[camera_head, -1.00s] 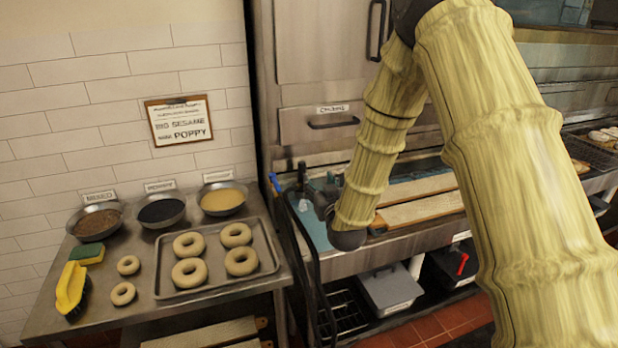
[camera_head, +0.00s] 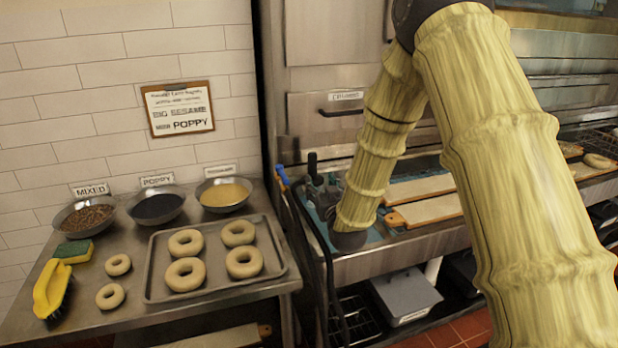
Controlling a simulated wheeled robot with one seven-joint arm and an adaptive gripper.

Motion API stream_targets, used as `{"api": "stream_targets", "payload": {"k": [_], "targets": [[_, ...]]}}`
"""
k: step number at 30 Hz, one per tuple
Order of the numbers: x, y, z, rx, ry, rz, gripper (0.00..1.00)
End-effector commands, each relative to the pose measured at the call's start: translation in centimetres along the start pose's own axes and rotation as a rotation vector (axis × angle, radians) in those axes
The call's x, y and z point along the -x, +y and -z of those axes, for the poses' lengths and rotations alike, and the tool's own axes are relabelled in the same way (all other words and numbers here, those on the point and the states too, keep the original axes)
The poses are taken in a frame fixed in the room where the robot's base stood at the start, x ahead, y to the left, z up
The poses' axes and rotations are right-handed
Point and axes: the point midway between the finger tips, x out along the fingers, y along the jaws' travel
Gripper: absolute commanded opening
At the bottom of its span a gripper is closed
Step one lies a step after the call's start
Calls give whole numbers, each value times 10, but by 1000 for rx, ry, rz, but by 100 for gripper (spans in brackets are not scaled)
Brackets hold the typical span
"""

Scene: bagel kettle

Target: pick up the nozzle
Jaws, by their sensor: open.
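A blue-ended piece, which looks like the nozzle (camera_head: 283,178), stands at the top of a black hose (camera_head: 305,240) at the left end of the steel unit. The hose hangs down the unit's front left corner. My gripper (camera_head: 318,190) is just right of the blue piece, over the teal basin area, and is apart from it in the picture. It is open; its dark fingers are small and partly hidden behind my arm's end. Nothing is clearly seen between them. I cannot tell its exact distance in depth from the nozzle.
A steel table at left holds a tray (camera_head: 152,270) of bagels, two loose bagels, seed bowls (camera_head: 156,207), a sponge (camera_head: 73,251) and a yellow brush (camera_head: 50,288). Wooden boards (camera_head: 425,210) lie right of the basin. A grey lidded bin (camera_head: 405,296) sits below.

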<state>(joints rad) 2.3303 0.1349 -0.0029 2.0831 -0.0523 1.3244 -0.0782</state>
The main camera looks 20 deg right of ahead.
Motion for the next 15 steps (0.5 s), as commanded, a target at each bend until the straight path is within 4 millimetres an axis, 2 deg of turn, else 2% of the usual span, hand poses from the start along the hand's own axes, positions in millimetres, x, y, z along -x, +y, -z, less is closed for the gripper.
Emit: {"api": "stream_targets", "payload": {"k": [6, 15], "targets": [[-30, 7, 2, 0, 1, -8, 52], [-49, 4, 2, 0, -1, -7, 52]]}}
